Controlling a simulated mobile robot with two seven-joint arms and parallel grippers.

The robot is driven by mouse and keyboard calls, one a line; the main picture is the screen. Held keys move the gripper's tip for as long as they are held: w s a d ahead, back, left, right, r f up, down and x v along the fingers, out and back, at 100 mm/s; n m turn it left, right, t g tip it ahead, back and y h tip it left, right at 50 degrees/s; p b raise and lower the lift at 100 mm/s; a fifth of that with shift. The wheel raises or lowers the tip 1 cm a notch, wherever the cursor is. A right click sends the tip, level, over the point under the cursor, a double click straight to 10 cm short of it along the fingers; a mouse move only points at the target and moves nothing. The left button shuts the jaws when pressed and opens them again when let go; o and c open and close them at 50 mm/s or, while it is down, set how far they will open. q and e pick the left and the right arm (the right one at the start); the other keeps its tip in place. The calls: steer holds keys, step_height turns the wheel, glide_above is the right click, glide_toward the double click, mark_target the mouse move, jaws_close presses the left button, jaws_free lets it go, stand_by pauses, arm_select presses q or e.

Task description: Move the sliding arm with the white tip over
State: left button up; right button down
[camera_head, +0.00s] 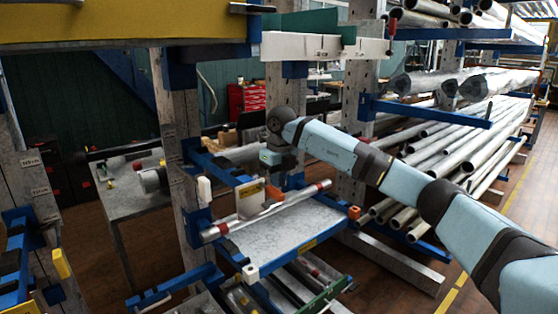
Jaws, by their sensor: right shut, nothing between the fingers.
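A blue rack arm with a white tip (251,272) juts toward me at the lower middle, below a grey panel. Another white tip (204,190) shows higher up, left of centre, beside the grey post. I cannot tell which of these arms slides. My right arm reaches in from the right, and my right gripper (275,168) points down above the upper blue arms near the posts. It is shut and empty, apart from both white tips. Its fingertips are small and hard to make out. My left gripper is out of view.
A metal tube (268,212) with red bands lies across the arms above the grey panel (285,234). Long pipes (440,150) fill the rack at right.

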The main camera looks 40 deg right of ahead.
steer(key=shift+f, duration=0.75)
step_height(320, 180, down, 11)
steer(key=b, duration=0.4)
steer(key=shift+s+a+r, duration=0.1)
steer(key=shift+a, duration=0.05)
